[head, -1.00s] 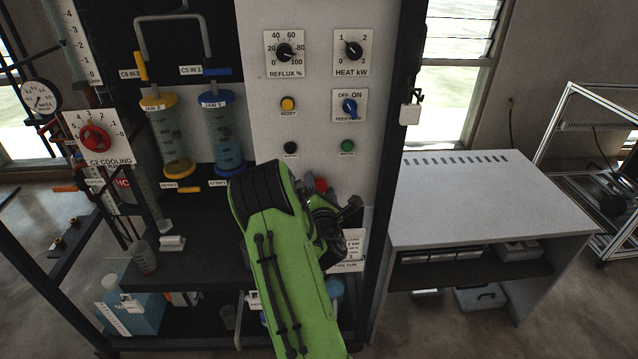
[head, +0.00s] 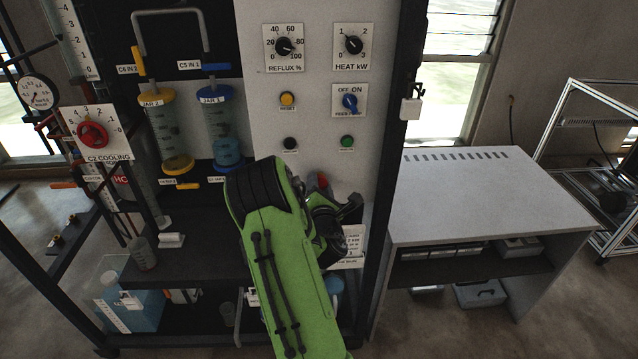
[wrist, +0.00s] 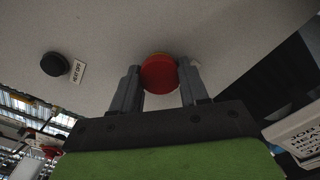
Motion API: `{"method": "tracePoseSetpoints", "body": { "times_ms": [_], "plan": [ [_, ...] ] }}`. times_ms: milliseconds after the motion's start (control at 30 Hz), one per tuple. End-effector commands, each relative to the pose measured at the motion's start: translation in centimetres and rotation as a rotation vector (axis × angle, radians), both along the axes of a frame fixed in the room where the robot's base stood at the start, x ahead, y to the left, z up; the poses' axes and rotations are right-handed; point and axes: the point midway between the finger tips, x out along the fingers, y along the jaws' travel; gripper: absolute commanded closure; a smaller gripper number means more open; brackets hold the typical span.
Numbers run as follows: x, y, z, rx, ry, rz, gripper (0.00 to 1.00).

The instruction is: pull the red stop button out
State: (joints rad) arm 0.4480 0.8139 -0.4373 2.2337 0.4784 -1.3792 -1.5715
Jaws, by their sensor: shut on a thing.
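The red stop button (wrist: 160,74) sits on the pale panel in the wrist view, between the two fingers of my gripper (wrist: 160,86). The fingers lie on either side of its round red head and are shut on it. A thin yellowish edge shows behind the head. In the head view only a small part of the red button (head: 323,180) shows above my gripper (head: 330,195). My green arm hides the lower panel there, and the fingertips are not clear.
The panel also carries a black button (head: 290,143), a green button (head: 347,142), a yellow reset button (head: 287,99) and a blue switch (head: 350,102). A grey bench (head: 480,200) stands to the right. A dark frame post borders the panel's right side.

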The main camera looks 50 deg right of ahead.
Motion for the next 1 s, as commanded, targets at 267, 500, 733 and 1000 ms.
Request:
{"method": "tracePoseSetpoints", "body": {
  "times_ms": [267,500,733,1000],
  "plan": [
    [0.1,0.0,-0.1,0.001,0.001,0.000,0.26],
    [0.0,0.1,-0.2,0.001,0.000,-0.001,0.26],
    [-2.0,2.3,-0.6,0.001,0.000,-0.001,0.26],
    [-4.3,4.9,-0.4,0.001,-0.001,0.000,0.26]
  ]
}}
